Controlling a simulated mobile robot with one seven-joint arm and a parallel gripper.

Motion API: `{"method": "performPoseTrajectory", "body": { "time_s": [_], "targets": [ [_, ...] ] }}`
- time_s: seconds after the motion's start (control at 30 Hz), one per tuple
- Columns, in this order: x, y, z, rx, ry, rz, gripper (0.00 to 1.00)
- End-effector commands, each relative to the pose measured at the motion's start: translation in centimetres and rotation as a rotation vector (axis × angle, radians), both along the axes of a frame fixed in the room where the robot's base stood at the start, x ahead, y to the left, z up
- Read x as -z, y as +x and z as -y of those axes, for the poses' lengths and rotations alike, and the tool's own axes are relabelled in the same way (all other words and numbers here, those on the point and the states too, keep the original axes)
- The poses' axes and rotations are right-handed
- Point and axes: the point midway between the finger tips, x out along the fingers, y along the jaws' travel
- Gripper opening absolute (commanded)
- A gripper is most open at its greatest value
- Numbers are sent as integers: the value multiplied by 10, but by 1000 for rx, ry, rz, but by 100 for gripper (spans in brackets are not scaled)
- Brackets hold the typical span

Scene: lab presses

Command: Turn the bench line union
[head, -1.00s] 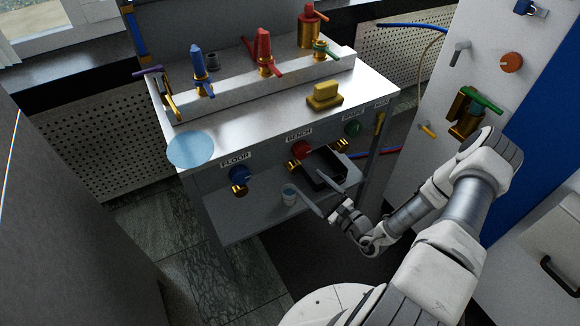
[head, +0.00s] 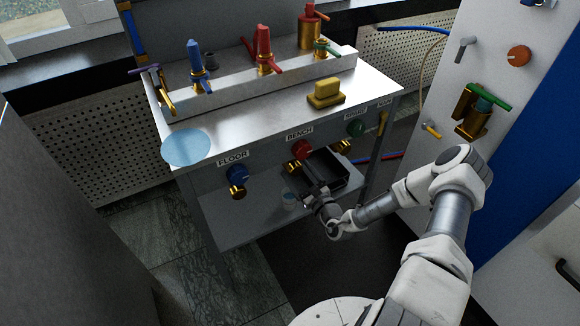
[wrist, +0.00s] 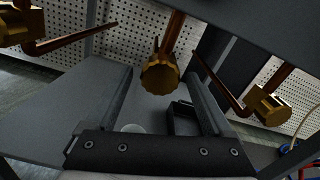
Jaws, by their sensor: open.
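The bench line union (head: 291,168) is a brass fitting below the red knob marked BENCH (head: 302,149), partly hidden by my gripper in the head view. In the wrist view the union (wrist: 160,76) is a ridged brass nut on a copper pipe, in the middle of the picture. My gripper (head: 305,181) is open under the bench top, its fingers pointing up to the union. In the wrist view my gripper (wrist: 158,80) has one finger on each side of the nut, with gaps visible. I cannot tell how deep the nut sits between them.
Brass fittings sit either side, one under the blue FLOOR knob (head: 237,174) and one near the green knob (head: 356,128). A black tray (head: 333,181) and a small cup (head: 289,201) stand on the shelf (head: 240,222) below. A bench leg (head: 372,155) stands to the right.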

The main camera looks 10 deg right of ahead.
Motion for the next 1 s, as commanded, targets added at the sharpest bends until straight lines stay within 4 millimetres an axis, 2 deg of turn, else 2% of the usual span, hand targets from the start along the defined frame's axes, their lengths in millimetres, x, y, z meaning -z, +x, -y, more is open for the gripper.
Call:
{"method": "performPoseTrajectory", "body": {
  "time_s": [0.1,0.3,0.67,0.77,1.0],
  "targets": [
    [3,22,-7,-1,-2,1,86],
    [1,44,-14,0,-3,2,86],
    [0,49,-16,-1,-1,-1,86],
    [0,49,-16,-1,-1,-1,72],
    [0,49,-16,0,-1,0,28]
  ]
}}
